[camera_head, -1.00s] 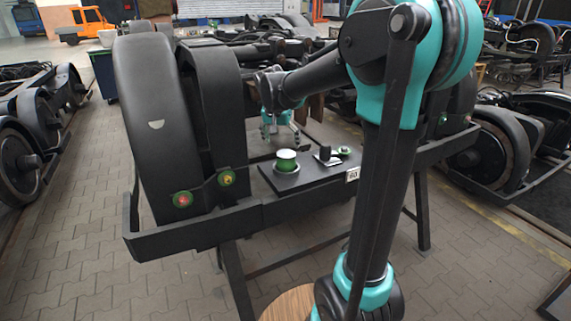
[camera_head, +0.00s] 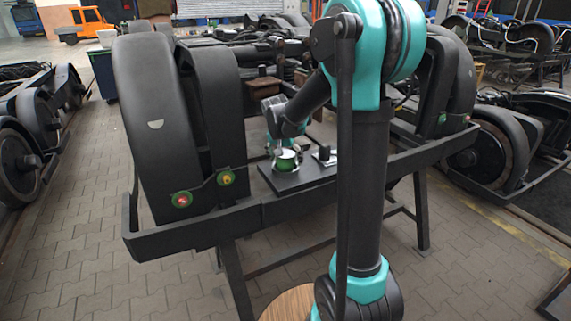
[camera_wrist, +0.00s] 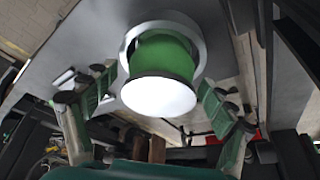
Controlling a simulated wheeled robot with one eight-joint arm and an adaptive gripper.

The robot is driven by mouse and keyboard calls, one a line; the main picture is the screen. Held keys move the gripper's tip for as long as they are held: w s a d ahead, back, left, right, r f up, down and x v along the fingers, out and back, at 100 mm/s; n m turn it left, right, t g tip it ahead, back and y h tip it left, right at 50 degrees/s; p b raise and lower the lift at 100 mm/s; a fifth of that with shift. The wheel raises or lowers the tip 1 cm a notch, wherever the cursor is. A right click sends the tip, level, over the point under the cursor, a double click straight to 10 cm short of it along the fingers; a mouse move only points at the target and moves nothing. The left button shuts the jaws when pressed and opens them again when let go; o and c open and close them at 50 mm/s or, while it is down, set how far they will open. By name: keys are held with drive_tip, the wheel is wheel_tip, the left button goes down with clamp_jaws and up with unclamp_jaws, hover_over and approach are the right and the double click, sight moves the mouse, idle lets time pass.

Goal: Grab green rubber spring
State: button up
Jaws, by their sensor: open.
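The green rubber spring (camera_head: 286,162) is a short green cylinder with a pale top. It stands in a round grey seat on a dark plate (camera_head: 314,176) on the bogie frame. In the wrist view the spring (camera_wrist: 163,60) is in the upper middle, its white end face towards the camera, ringed by the seat (camera_wrist: 204,53). My gripper (camera_wrist: 158,100) is open, with one finger on each side of the spring and visible gaps to it. In the head view my gripper (camera_head: 284,150) is right over the spring and partly hides it; whether it touches cannot be told.
A small dark part (camera_head: 324,154) stands on the plate right of the spring, partly near my arm. A large black wheel cover (camera_head: 150,125) rises on the left. Red (camera_head: 181,199) and yellow (camera_head: 226,177) buttons sit on the frame. Paved floor is clear in front.

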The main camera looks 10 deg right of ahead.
drive_tip(key=c, duration=1.6)
drive_tip(key=shift+r, duration=0.1)
